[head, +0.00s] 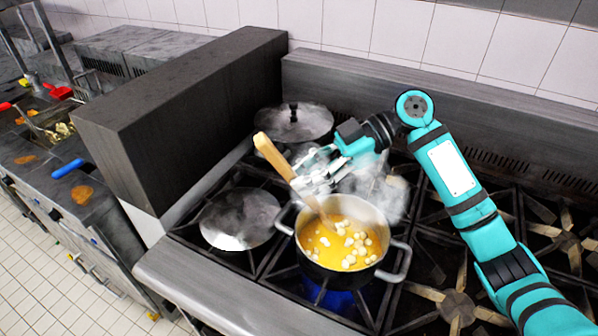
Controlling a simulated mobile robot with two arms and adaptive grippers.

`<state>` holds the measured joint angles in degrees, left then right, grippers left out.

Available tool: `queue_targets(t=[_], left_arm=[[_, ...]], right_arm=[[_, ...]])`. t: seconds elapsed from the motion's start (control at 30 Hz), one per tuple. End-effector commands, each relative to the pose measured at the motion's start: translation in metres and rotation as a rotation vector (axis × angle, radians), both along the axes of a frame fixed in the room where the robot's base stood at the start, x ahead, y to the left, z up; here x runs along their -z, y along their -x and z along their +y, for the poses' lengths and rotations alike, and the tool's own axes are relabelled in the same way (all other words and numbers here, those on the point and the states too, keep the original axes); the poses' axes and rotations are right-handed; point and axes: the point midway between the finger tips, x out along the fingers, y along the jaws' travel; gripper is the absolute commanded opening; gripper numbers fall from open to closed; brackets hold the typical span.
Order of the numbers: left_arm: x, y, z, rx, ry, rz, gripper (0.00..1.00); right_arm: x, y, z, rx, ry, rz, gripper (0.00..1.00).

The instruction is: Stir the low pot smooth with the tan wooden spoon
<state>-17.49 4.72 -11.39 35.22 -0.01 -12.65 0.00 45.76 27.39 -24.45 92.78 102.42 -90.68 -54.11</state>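The low pot (391,272) stands on a burner of the stove, with a blue flame under it. It holds yellow liquid (322,246) with several pale lumps, mostly to the right of the spoon. The tan wooden spoon (271,156) leans to the upper left over the pot, its lower end in the liquid and hidden there. My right gripper (313,183) is shut on the spoon's handle above the pot's back rim, partly veiled by steam. My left gripper is not in view.
A lidded pot (293,122) stands behind on the stove. A round metal lid or pan (238,218) lies on the burner left of the low pot. A tall dark block (179,113) borders the stove on the left. Burners at right are empty.

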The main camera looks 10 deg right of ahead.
Motion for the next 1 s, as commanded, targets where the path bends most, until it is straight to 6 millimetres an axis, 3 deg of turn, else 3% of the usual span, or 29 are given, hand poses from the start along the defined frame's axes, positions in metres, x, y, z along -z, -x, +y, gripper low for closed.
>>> queue_targets(t=[0.23,1.0], left_arm=[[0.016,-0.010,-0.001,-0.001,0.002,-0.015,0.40],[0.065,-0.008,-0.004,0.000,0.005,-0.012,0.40]], right_arm=[[0.023,-0.002,-0.011,0.002,-0.001,0.001,0.00],[0.083,-0.006,-0.042,0.001,0.001,-0.001,0.00]])
